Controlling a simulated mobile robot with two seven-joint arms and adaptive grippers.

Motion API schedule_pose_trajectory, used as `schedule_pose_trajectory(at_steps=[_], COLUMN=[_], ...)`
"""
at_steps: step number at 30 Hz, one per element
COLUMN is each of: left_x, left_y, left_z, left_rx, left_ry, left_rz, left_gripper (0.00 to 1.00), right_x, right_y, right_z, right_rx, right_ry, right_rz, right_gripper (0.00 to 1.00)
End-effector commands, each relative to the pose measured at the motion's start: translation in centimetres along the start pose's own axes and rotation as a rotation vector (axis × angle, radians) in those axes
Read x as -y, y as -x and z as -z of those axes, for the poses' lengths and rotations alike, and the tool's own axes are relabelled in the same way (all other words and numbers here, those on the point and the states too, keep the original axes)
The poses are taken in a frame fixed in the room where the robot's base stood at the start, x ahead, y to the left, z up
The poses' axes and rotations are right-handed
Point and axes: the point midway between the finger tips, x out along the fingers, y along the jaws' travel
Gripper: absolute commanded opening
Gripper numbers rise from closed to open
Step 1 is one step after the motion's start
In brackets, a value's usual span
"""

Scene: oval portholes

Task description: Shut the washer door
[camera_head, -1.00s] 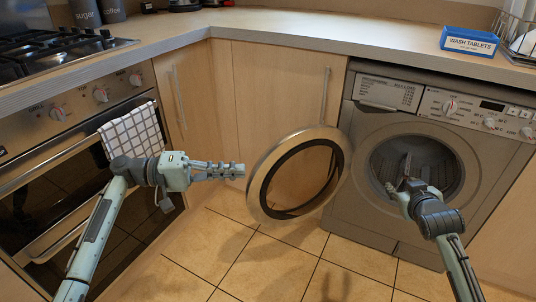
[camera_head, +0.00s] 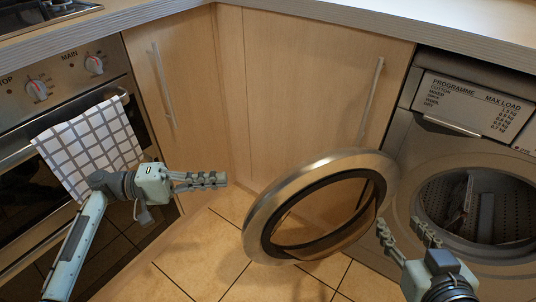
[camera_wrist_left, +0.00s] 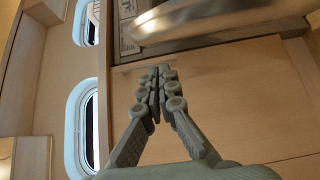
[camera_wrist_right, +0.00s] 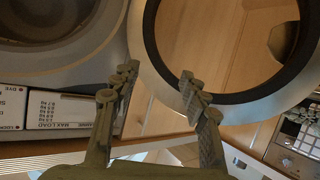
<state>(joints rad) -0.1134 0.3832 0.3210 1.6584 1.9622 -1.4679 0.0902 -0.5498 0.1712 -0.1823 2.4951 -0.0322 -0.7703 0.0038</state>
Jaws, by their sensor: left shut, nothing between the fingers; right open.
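The washer (camera_head: 402,185) is at the right in the head view, with its round drum opening (camera_head: 485,210) uncovered. Its round door (camera_head: 262,222), a metal ring with a dark inner band and clear glass, stands swung open to the left. My left gripper (camera_head: 220,180) is shut and empty, left of the door and apart from it. The door's rim shows above it in the left wrist view (camera_wrist_left: 225,22). My right gripper (camera_head: 402,230) is open, between the door's right edge and the drum opening. In the right wrist view its fingers (camera_wrist_right: 158,76) overlap the door's ring; contact is unclear.
A wooden cupboard (camera_head: 300,90) stands behind the door under the worktop (camera_head: 330,20). An oven with a checked towel (camera_head: 90,150) is at the left. Tiled floor (camera_head: 215,250) is clear below. Oval portholes (camera_wrist_left: 80,125) show in the left wrist view.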

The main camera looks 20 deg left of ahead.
Motion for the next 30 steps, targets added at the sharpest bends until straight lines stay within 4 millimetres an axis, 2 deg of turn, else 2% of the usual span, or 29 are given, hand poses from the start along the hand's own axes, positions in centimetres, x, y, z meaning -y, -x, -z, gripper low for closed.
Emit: schedule_pose_trajectory(at_steps=[5,18,23,30], left_x=[0.0,0.0,0.1,0.1], left_y=[-1.3,-8.6,-9.8,-10.0], left_z=[-0.1,0.0,0.0,0.0], left_rx=[0.001,-0.001,-0.002,-0.002], left_ry=[0.001,0.001,0.002,0.001], left_rz=[-0.001,0.000,0.001,0.002], left_gripper=[0.00,0.00,0.00,0.00], right_x=[-0.1,-1.1,-1.2,-1.2], right_y=[0.1,0.3,0.4,0.4], right_z=[-0.3,-2.1,-2.4,-2.5], right_rx=[0.014,0.100,0.114,0.120], right_ry=[0.000,0.006,0.007,0.007], right_rz=[-0.002,-0.022,-0.025,-0.026], right_gripper=[0.45,0.45,0.45,0.45])
